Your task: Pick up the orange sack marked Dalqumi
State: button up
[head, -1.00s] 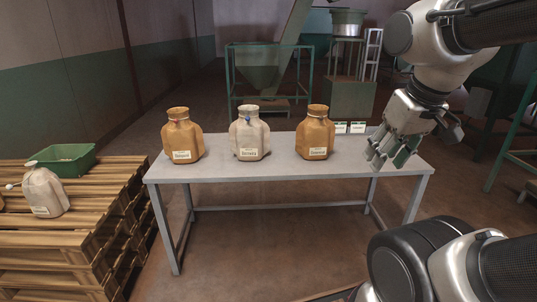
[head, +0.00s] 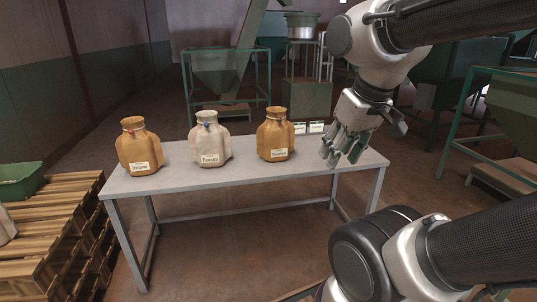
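Two orange sacks with tied necks and white labels stand upright on a grey table (head: 240,178). One orange sack (head: 139,148) is at the left end, the other orange sack (head: 275,137) is right of the middle. A pale sack (head: 210,142) stands between them. The label lettering is too small to read surely, so I cannot tell which orange sack is marked Dalqumi. My gripper (head: 343,156) hangs over the table's right end, right of the right orange sack and apart from it. Its fingers point down, look spread and hold nothing visible.
A wooden pallet stack (head: 50,225) with a green tray (head: 20,182) is at left. A green-framed hopper (head: 222,75) stands behind the table.

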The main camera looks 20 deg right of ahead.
aim_at(140, 153)
jog(key=i+j, duration=0.3)
jog(key=i+j+z, duration=0.1)
jog(key=i+j, duration=0.15)
jog(key=j, duration=0.15)
jog(key=i+j, duration=0.25)
jog(key=i+j+z, duration=0.1)
jog(key=i+j, duration=0.2)
jog(key=j, duration=0.15)
jog(key=i+j+z, duration=0.1)
jog(key=i+j, duration=0.15)
jog(key=j, duration=0.15)
jog(key=i+j, duration=0.25)
jog(key=j, duration=0.15)
jog(key=i+j+z, duration=0.1)
jog(key=j, duration=0.3)
jog(key=i, duration=0.1)
